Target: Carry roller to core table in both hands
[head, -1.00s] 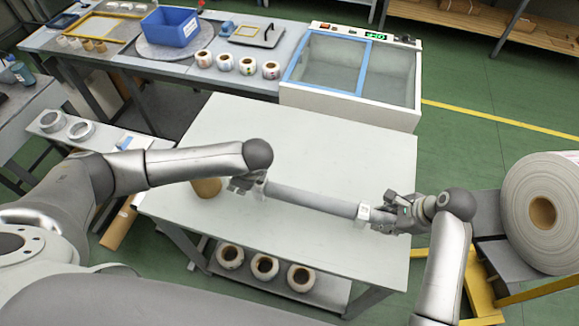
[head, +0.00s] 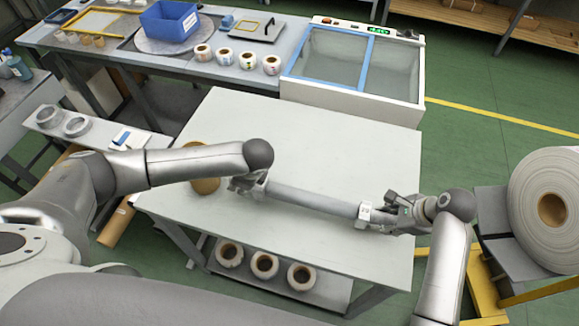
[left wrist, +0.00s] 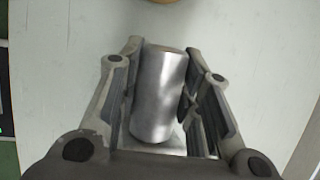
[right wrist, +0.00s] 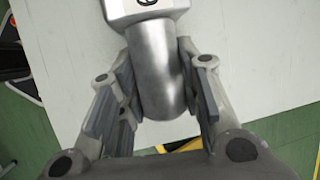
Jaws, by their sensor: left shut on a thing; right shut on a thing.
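The roller (head: 312,199) is a long grey metal bar with a pale block (head: 365,212) near its right end. It lies roughly level across the picture, over the core table (head: 300,130), a pale grey table; I cannot tell whether it touches the top. My left gripper (head: 250,186) is shut on its left end, and the left wrist view shows the metal cylinder (left wrist: 158,95) between the fingers. My right gripper (head: 390,214) is shut on its right end, beside the block; the right wrist view shows the shaft (right wrist: 158,70) between the fingers.
A brown core (head: 206,184) stands on the table beside my left gripper. Several label rolls (head: 264,266) sit on the shelf below. A glass-topped cabinet (head: 352,70) adjoins the far edge. A large paper roll (head: 550,205) stands at the right. The table's middle and far part are clear.

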